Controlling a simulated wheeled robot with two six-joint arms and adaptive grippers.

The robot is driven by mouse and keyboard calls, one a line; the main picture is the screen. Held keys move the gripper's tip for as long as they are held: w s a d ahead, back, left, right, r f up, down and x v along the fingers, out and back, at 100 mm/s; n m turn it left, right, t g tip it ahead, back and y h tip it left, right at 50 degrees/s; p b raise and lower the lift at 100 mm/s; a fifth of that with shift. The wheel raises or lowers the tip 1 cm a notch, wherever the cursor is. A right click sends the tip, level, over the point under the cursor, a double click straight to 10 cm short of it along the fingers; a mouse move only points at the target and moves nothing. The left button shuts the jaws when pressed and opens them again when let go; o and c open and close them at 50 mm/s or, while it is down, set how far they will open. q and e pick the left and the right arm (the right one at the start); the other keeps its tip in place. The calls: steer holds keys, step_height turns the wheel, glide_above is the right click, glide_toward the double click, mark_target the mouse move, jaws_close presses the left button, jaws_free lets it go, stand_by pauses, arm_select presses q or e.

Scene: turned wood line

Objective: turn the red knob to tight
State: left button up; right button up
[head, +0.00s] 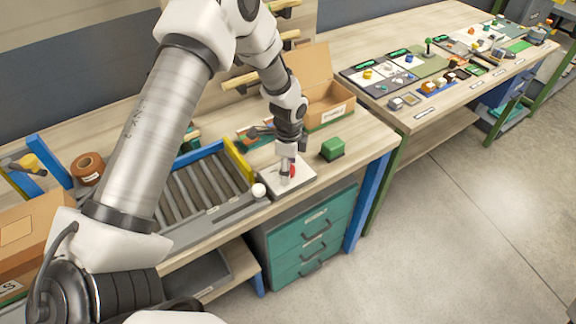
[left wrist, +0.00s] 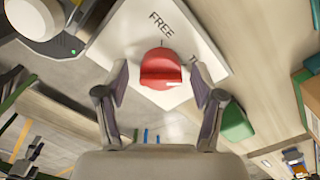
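The red knob (head: 293,170) sits on a white plate (head: 300,183) at the front edge of the wooden bench. In the left wrist view the knob (left wrist: 161,68) is round with a raised bar and a short pale mark on its lower right. The plate (left wrist: 115,38) reads "FREE" by the knob; a second word starting with "T" is partly hidden by a finger. My left gripper (head: 287,178) points down over the knob. Its fingers (left wrist: 160,80) stand open on either side of the knob, with a gap on each side. My right gripper is not in view.
A green block (head: 332,148) stands just right of the plate. A white ball-shaped knob (head: 258,190) and a roller tray (head: 205,185) lie left. A cardboard box (head: 325,90) is behind. Teal drawers (head: 312,240) stand below.

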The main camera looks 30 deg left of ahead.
arm_select(q)
step_height(320, 180, up, 12)
stand_by(0.5)
stand_by(0.4)
